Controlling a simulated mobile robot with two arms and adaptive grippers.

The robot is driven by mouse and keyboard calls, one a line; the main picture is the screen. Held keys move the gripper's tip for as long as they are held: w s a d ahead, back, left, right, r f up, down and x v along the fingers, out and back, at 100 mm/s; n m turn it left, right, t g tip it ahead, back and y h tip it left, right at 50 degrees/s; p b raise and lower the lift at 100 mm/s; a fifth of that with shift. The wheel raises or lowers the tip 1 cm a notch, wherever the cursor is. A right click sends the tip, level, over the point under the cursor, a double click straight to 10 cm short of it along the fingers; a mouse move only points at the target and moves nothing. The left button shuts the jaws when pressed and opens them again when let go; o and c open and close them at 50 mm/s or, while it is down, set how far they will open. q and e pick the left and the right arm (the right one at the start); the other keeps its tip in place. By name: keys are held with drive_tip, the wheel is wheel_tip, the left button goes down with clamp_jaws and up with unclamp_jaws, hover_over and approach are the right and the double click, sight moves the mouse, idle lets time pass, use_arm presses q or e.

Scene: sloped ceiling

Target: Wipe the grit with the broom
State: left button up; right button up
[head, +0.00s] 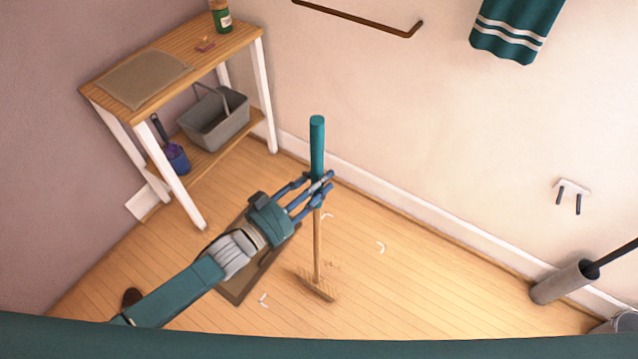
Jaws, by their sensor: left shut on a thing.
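The broom has a teal grip (317,140), a thin wooden shaft and a tan brush head (317,285) low over the wooden floor. My left gripper (322,189) is shut on the lower part of the teal grip, and the broom stands nearly upright. The brush head appears to touch the floor. Small pale curved bits lie on the floor: one right of the shaft (381,247), one by the shaft (327,215) and some left of the brush head (263,299). Fine brown specks (332,265) lie close to the brush. My right gripper is not in view.
A brown mat (236,291) lies under my left arm. A wooden table (190,60) with a lower shelf, holding a grey basket (213,122), stands at left. The floor right of the broom is mostly clear.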

sight(315, 175)
use_arm(q)
wheel_tip(315, 175, up, 4)
drive_tip(key=shift+f+p, duration=0.15)
drive_tip(key=shift+p, duration=0.9)
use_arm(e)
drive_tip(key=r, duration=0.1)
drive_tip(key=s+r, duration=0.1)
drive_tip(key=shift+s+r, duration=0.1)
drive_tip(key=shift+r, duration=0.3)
use_arm(q)
drive_tip(key=shift+a, duration=0.1)
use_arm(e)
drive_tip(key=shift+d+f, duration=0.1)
